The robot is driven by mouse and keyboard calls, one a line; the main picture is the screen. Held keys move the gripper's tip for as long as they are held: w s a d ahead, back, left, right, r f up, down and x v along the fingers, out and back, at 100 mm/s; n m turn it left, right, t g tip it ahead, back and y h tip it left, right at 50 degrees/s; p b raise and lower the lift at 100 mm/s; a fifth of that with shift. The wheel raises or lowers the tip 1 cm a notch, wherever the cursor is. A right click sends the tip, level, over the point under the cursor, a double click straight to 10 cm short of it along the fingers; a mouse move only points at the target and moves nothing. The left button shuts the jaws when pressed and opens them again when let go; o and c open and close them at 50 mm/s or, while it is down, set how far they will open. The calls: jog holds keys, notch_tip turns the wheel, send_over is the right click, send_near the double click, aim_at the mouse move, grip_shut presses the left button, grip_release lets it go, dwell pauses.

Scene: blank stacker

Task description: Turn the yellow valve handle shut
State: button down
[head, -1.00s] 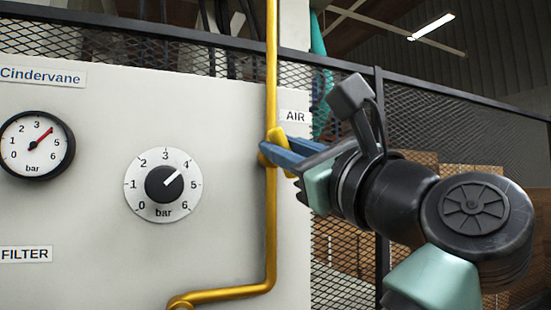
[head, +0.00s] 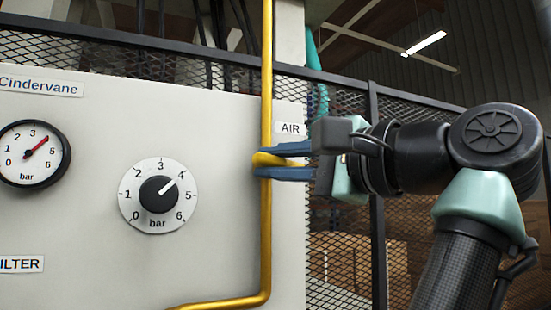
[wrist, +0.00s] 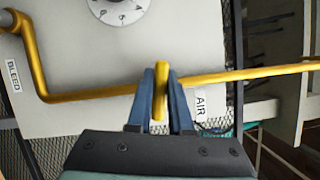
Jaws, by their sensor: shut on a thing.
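The yellow valve handle (head: 275,160) sits on the vertical yellow pipe (head: 266,90), just left of and below the AIR label (head: 291,128). It lies about level, across the pipe. My gripper (head: 261,163) reaches in from the right with its blue fingers above and below the handle, shut on it. In the wrist view the handle (wrist: 160,104) stands between the two fingers (wrist: 161,75), crosswise to the pipe (wrist: 95,94). The fingers hide part of the handle and the valve in the head view.
The pale panel (head: 90,195) carries a black dial gauge (head: 30,153) and a round bar knob (head: 158,194) left of the pipe. A dark mesh fence (head: 345,240) stands behind and to the right. A BLEED label (wrist: 13,76) shows in the wrist view.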

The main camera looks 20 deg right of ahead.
jog(key=shift+n+g, duration=0.5)
jog(key=shift+n, duration=0.6)
jog(key=c, duration=0.8)
grip_release()
jog(key=shift+w, duration=0.1)
jog(key=shift+f, duration=0.1)
